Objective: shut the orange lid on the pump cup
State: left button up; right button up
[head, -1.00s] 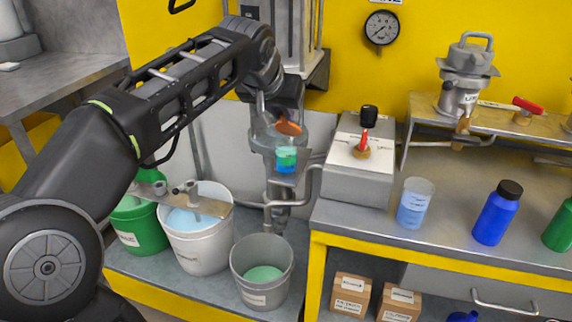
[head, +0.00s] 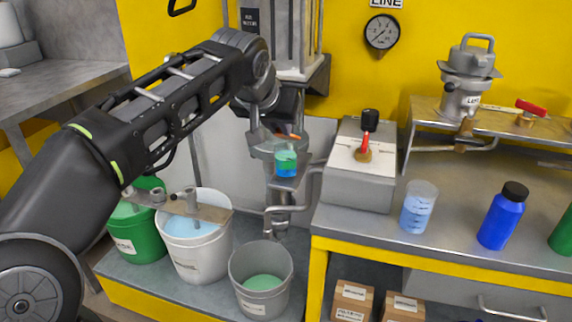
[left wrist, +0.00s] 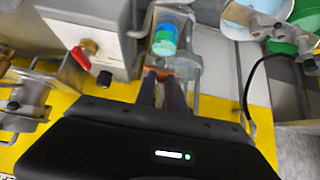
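The pump cup (head: 286,162) is a clear vessel with green and blue contents, on a metal bracket below the pump column. The orange lid (head: 290,136) shows as a thin, nearly level strip above the cup. In the left wrist view the cup (left wrist: 165,38) lies just beyond the orange lid (left wrist: 160,71). My left gripper (left wrist: 160,76) has its fingertips at the lid, seemingly touching it. The two fingers are close together; whether they grip anything is unclear. In the head view my left wrist hides much of the fingers. My right gripper is in neither view.
A grey valve box with a red lever (head: 367,142) stands right of the cup. A clear beaker (head: 418,208) and a blue bottle (head: 502,216) stand on the bench. Buckets, including a white one (head: 196,250) and a grey one (head: 262,290), stand below left.

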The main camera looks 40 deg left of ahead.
pick_arm(q)
jog(key=shift+s+d+f+b, duration=0.1)
jog(key=shift+s+f+b, duration=0.25)
jog(key=shift+f+b, duration=0.3)
jog(key=shift+s+d+f+b, duration=0.1)
jog(key=shift+s+f+b, duration=0.2)
jog(key=shift+f+b, duration=0.3)
jog(key=f+b, duration=0.2)
jog(key=shift+s+d+f+b, duration=0.1)
jog(key=shift+s+f+b, duration=0.15)
jog(key=shift+b, duration=0.05)
jog(key=o, duration=1.6)
jog(key=shift+c, duration=0.2)
jog(key=shift+r, duration=0.1)
